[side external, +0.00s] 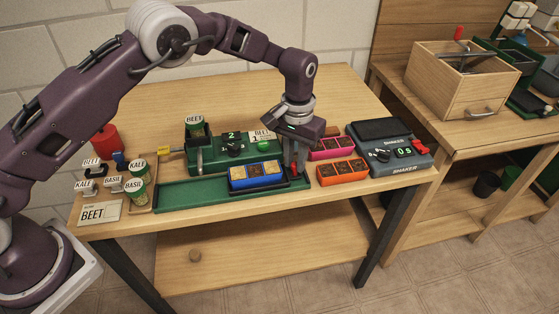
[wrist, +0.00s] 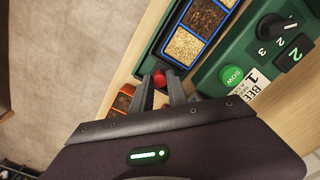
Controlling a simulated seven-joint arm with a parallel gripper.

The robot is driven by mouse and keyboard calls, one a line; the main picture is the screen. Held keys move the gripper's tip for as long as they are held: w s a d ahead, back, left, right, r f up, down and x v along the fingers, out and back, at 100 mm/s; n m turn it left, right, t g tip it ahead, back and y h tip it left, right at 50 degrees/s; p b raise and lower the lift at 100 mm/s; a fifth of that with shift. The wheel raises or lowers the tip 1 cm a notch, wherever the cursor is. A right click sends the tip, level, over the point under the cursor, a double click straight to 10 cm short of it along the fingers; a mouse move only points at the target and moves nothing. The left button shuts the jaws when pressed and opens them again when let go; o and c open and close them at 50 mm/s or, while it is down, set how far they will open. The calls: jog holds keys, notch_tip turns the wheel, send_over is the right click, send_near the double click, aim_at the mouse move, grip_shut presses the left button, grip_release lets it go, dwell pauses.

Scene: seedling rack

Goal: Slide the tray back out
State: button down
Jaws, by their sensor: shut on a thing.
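The blue tray (side external: 258,184) sits in a dark carrier at the right part of the green rail (side external: 190,197), in front of the green seeder (side external: 215,158). Its compartments hold pale grains at the ends and darker brown matter in the middle. In the wrist view the tray (wrist: 207,50) is partly cut off at the top. My gripper (side external: 296,174) is at the tray's right end, pointing down. In the wrist view my gripper (wrist: 161,88) has its fingers on either side of a red knob (wrist: 159,77) at the carrier's end, shut on it.
Orange (side external: 343,179) and pink (side external: 330,155) trays stand to the right, close to my gripper. A shaker (side external: 390,150) is beyond them. Seed jars (side external: 137,189), labels and a BEET card (side external: 100,211) are at the left. The rail's left part is empty.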

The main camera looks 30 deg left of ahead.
jog(key=shift+w+d, duration=0.2)
jog(key=shift+d, duration=0.15)
jog(key=c, duration=1.3)
grip_release()
jog(key=shift+r, duration=0.1)
notch_tip(320, 180, up, 7)
jog(key=shift+f, duration=0.1)
